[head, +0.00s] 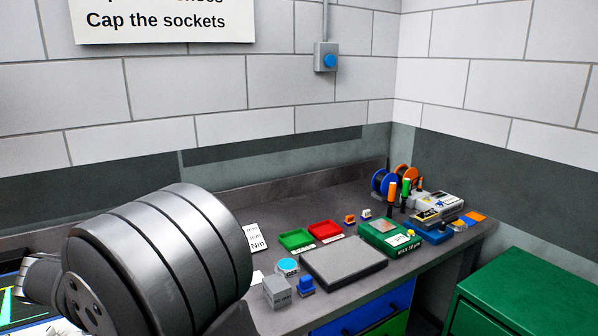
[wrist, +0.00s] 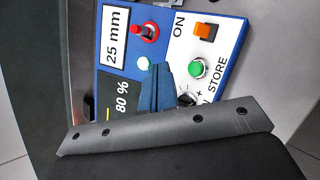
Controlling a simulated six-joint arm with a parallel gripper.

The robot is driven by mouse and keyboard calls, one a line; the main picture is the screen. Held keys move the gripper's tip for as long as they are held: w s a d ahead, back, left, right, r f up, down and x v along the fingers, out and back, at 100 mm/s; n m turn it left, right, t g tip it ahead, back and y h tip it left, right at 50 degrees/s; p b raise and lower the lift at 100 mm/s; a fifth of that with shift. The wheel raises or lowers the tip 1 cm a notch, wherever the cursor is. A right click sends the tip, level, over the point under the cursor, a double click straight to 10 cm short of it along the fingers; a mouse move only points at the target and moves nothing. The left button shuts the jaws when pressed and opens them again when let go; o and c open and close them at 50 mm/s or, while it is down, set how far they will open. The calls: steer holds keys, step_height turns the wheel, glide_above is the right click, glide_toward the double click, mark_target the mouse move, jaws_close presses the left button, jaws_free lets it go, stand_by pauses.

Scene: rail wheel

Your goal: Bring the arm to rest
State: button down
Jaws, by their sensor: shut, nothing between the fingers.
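My gripper (wrist: 157,72) shows in the wrist view as dark blue fingers, closed together with nothing between them. The fingers are in front of a blue and white instrument panel (wrist: 226,38) and hide part of it. I cannot tell how far they are from its face. In the head view my large grey arm link fills the lower left, and the gripper is hidden or outside the picture.
The panel has a red control (wrist: 146,32), an orange switch (wrist: 207,34) and a green button (wrist: 197,68). On the bench are a dark flat pad (head: 343,266), green (head: 295,240) and red (head: 326,230) trays, and a grey block (head: 277,291). A green cabinet (head: 530,290) stands right.

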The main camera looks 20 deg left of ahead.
steer(key=s+d+r+m+g+y, duration=0.1)
steer(key=d+r+m+g, duration=0.2)
steer(key=d+r+g, duration=0.4)
steer(key=shift+r+m, duration=0.4)
steer(key=shift+r, duration=0.2)
stand_by(1.4)
steer(key=c, duration=2.2)
jaws_free()
steer(key=shift+s, duration=0.1)
